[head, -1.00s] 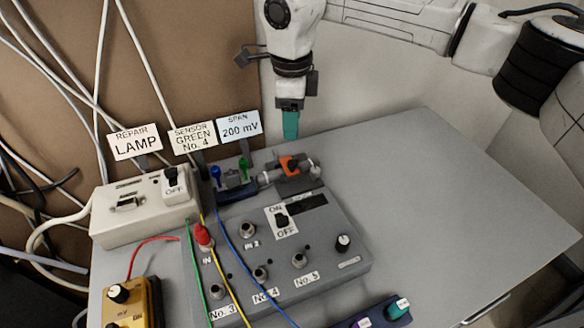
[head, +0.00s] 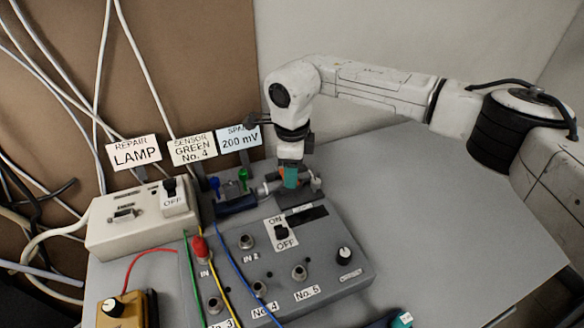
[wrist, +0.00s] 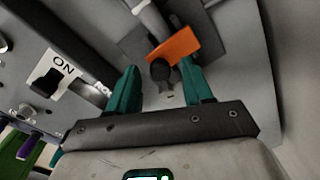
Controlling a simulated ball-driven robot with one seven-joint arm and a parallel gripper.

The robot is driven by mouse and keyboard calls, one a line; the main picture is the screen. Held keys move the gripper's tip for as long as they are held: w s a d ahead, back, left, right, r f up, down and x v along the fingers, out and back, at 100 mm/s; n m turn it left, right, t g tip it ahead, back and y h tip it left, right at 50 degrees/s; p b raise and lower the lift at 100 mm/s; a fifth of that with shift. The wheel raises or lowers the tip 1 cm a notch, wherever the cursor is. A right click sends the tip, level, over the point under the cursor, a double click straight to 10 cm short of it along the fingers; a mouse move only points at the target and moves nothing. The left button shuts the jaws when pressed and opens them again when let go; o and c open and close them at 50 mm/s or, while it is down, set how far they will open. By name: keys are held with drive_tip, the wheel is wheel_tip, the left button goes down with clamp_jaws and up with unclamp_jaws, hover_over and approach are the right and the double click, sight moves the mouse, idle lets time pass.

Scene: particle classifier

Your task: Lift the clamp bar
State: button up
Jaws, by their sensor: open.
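The orange clamp bar (wrist: 174,53) lies across the clamp in the wrist view, with a dark round knob (wrist: 160,70) at its near end. In the head view my gripper mostly hides the bar. My gripper (wrist: 158,76) is open, its teal fingers on either side of the knob. The right finger is close to the orange bar; I cannot tell whether they touch. In the head view my gripper (head: 291,180) points down at the clamp, at the back of the grey sensor box.
The grey sensor box (head: 322,262) with its ON/OFF switch (head: 281,233) is just in front of the clamp. Blue and green plugs (head: 243,176) and a label card (head: 238,139) stand to its left. The table (head: 430,210) is clear to the right.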

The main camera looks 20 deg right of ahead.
drive_tip(key=shift+c, duration=0.3)
clamp_jaws()
idle(0.4)
